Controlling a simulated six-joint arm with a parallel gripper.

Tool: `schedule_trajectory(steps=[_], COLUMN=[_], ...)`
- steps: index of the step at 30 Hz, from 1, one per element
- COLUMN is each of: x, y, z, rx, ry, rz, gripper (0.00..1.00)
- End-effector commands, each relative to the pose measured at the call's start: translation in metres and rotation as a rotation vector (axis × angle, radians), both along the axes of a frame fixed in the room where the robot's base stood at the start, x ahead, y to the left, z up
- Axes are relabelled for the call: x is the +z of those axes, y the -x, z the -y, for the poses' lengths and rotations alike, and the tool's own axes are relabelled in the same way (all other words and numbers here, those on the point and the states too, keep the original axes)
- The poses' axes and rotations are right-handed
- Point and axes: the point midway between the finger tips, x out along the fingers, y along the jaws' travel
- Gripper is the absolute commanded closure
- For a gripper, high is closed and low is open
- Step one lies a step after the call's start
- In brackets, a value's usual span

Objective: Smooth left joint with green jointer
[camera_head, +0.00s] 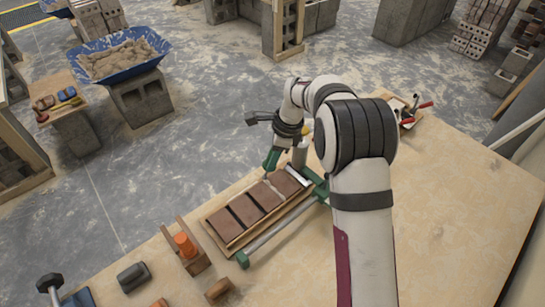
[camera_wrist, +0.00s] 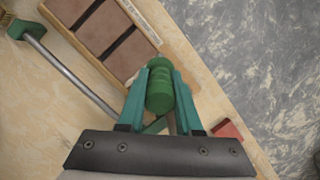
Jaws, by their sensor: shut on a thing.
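My gripper (camera_wrist: 160,80) is shut on the green handle of the jointer (camera_wrist: 160,92), which sits between its two teal fingers in the wrist view. In the head view the green handle (camera_head: 272,158) shows at the far end of the brick row, where my arm partly hides my gripper. Red-brown bricks (camera_head: 244,209) lie in a row on a wooden board (camera_head: 236,248). The joints toward the left look dark, and one nearer my gripper looks pale. The jointer's metal end is mostly hidden, and I cannot tell if it touches a joint.
A bar clamp with green ends (camera_head: 280,226) lies along the board's near side. An orange object (camera_head: 185,244) in a wooden holder and a dark block (camera_head: 133,277) stand left. A tool tray (camera_head: 404,110) is behind my arm. The right tabletop is clear. A blue mortar tub (camera_head: 120,58) stands beyond the table.

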Motion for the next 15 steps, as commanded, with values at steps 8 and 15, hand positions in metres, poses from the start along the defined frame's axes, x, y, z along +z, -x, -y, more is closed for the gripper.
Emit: schedule_trajectory(steps=[8, 15], x=[-0.0024, -0.0055], y=[-0.0002, -0.0001], z=[0.0, 0.0], rx=[0.0, 0.0], ry=[0.0, 0.0], rz=[0.0, 0.0], gripper=[1.0, 1.0])
